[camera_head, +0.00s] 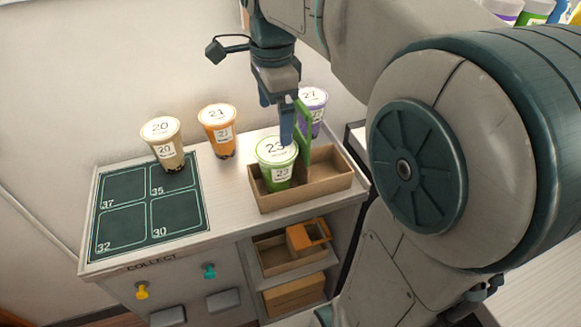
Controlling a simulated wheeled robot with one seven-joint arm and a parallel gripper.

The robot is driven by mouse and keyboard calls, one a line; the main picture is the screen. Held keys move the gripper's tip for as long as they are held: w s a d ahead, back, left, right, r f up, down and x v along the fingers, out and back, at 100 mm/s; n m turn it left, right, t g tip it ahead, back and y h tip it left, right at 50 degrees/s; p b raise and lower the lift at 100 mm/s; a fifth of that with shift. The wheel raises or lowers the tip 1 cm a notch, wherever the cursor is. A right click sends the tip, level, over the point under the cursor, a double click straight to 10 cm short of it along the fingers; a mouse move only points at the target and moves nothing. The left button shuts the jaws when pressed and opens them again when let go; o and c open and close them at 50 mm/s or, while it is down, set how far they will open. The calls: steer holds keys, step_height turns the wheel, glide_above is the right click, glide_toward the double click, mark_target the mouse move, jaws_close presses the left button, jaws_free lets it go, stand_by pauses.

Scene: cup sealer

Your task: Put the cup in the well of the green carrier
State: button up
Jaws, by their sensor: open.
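A green cup (277,171) with a white lid marked 23 stands upright in an open cardboard tray (325,187) on the counter. A green upright panel (304,140), seemingly part of the green carrier, rises just right of and behind this cup. The carrier's base and well are hidden by the cup and tray walls, so I cannot tell whether the cup is in the well. My gripper (277,122) points down, open, with blue fingers just above the cup's lid and beside the green panel. I cannot tell whether a finger touches either.
An orange cup (219,138) and a beige cup (166,149) stand to the left, the beige one on the dark numbered mat (122,222). A purple cup (314,104) stands behind the tray. An orange carrier (302,239) lies on the shelf below. My arm fills the right side.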

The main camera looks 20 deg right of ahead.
steer(key=s+f+n+t, duration=0.2)
steer(key=s+f+n, duration=0.9)
steer(key=n, duration=0.7)
steer(key=shift+s+f+t, duration=0.3)
steer(key=shift+s+f, duration=0.1)
steer(key=shift+s, duration=0.55)
